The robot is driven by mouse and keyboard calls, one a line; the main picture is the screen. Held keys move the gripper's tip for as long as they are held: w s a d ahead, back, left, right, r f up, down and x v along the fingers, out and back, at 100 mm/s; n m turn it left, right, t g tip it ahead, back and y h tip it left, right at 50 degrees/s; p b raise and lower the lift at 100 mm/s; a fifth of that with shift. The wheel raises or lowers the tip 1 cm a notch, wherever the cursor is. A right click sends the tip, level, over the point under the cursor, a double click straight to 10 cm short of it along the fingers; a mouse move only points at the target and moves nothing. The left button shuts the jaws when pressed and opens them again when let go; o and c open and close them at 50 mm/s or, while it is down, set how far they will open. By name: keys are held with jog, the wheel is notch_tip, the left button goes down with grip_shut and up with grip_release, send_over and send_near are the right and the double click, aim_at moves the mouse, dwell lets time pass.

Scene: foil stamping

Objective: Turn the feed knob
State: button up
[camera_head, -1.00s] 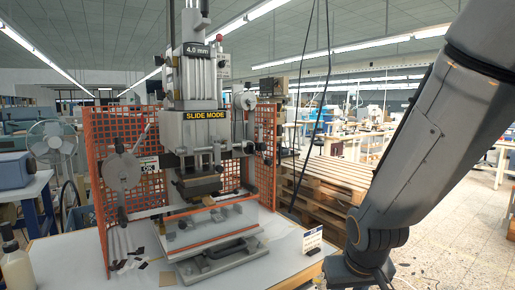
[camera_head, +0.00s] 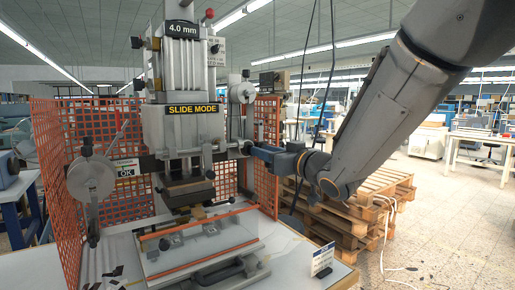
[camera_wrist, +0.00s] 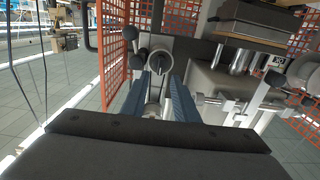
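A small round grey knob (camera_wrist: 161,57) with a dark centre shows in the wrist view, straight ahead of my gripper (camera_wrist: 160,80). I see no label naming it as the feed knob. My gripper's two blue-grey fingers are apart, one to each side of a pale metal part just below the knob. I cannot tell whether they touch it. In the head view my gripper (camera_head: 259,152) points left at the right side of the stamping press (camera_head: 180,128), by a small dark knob end (camera_head: 247,147). The fingertips are small and partly hidden there.
A black ball handle (camera_wrist: 130,33) stands close left of the knob in the wrist view. Orange mesh guards (camera_head: 75,150) flank the press. A clear-fronted tray (camera_head: 205,240) sits below. Wooden pallets (camera_head: 345,205) stand to the right.

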jog(key=p+x, duration=0.1)
jog(key=x, duration=0.3)
jog(key=shift+w+a, duration=0.1)
jog(key=shift+w, duration=0.05)
grip_shut()
